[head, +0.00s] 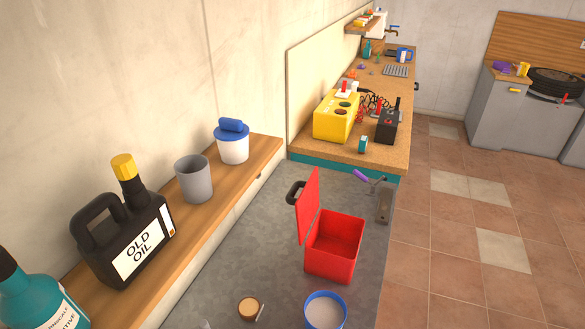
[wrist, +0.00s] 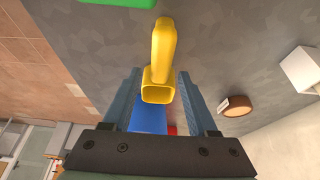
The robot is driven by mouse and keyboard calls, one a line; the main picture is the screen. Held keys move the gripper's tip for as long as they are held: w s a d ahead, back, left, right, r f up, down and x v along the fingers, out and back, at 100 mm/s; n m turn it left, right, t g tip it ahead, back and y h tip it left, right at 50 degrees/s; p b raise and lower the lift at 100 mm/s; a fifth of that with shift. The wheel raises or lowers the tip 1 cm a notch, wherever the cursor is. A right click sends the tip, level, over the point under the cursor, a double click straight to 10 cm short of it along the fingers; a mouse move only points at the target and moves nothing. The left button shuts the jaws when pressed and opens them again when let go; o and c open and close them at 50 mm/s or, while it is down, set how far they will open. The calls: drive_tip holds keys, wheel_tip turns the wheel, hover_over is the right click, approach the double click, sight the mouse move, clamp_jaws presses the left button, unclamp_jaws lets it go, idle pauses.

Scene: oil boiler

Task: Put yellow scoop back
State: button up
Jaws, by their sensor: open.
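A yellow scoop (wrist: 163,50) shows in the wrist view, its hollow square end toward me and its long part pointing away. My gripper (wrist: 158,78) is open, one finger on each side of the scoop in the picture, with a gap on both sides. I cannot tell how far the scoop is beyond the fingertips. In the head view my gripper is not visible, and I cannot make out this scoop there. A blue-rimmed tub (head: 325,312) of pale powder stands at the bottom edge of the head view. Something blue (wrist: 150,115) shows between my fingers.
An open red box (head: 335,245) with its lid raised stands behind the tub on the grey worktop (head: 260,235). A small round brown-topped item (head: 249,308) lies left of the tub. A wooden shelf (head: 225,200) along the wall holds an oil can (head: 120,240), grey cup and blue-lidded jar.

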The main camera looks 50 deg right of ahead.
drive_tip(key=v, duration=1.2)
idle(0.4)
